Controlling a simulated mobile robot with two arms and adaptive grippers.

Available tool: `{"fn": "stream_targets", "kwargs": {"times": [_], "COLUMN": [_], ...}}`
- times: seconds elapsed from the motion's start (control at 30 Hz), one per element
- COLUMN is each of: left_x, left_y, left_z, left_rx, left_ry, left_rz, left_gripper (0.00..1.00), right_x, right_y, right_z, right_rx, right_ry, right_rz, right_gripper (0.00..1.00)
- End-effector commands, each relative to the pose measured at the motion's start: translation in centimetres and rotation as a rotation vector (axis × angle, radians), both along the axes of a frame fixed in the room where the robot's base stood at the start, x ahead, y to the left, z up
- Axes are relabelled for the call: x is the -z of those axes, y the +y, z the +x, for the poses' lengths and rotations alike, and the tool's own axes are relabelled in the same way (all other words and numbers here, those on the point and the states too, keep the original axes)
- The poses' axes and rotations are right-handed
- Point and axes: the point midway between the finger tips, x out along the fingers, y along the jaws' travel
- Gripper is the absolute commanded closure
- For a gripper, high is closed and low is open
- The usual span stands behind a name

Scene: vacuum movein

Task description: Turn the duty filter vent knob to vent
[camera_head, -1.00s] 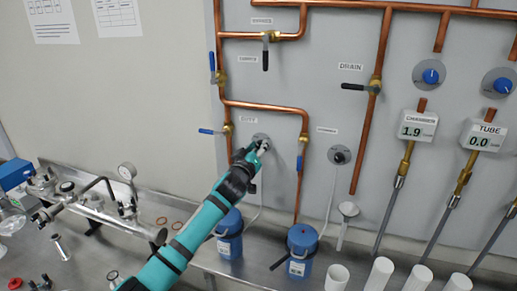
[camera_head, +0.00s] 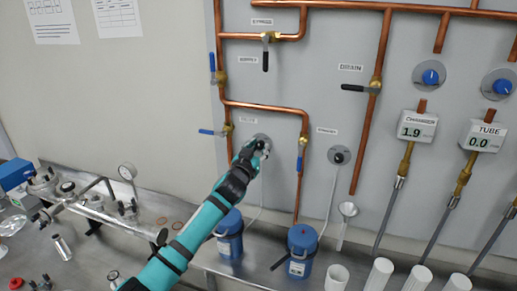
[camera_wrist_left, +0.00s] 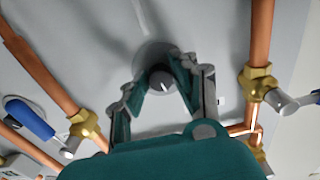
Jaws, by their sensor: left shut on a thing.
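The duty filter vent knob is a small dark knob on a round grey plate (camera_head: 262,138) on the wall panel, under the duty label. My left gripper (camera_head: 263,148) reaches up to it from below and hides most of the knob. In the left wrist view, the dark knob (camera_wrist_left: 160,80) with a pale pointer mark sits between the two fingers of my left gripper (camera_wrist_left: 163,72), which are shut on it. Which marking the pointer faces cannot be read. A similar second knob (camera_head: 339,155) sits to the right. My right gripper is not in view.
Copper pipes (camera_head: 265,106) frame the knob. A blue-handled valve (camera_head: 227,130) is close on its left and another (camera_head: 302,143) on its right. Blue canisters (camera_head: 302,250) stand below. A metal bench (camera_head: 135,235) holds fittings at left.

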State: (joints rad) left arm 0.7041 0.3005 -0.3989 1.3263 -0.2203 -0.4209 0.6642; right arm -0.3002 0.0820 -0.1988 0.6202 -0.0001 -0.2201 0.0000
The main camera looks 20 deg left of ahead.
Motion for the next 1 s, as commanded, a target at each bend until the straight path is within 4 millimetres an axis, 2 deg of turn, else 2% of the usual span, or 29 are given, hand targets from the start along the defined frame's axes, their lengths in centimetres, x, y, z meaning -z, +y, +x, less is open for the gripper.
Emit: {"fn": "stream_targets", "kwargs": {"times": [0.6, 1.0], "left_x": [-0.1, -0.1], "left_y": [0.1, 0.1], "left_z": [0.0, 0.0], "left_rx": [0.0, 0.0], "left_ry": [-0.019, -0.029], "left_rz": [0.587, 0.872], "left_gripper": [1.0, 1.0], "right_x": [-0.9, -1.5], "right_y": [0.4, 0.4], "right_z": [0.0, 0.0], "right_rx": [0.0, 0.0], "right_ry": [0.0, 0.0], "right_rz": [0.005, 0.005], "right_gripper": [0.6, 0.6]}}
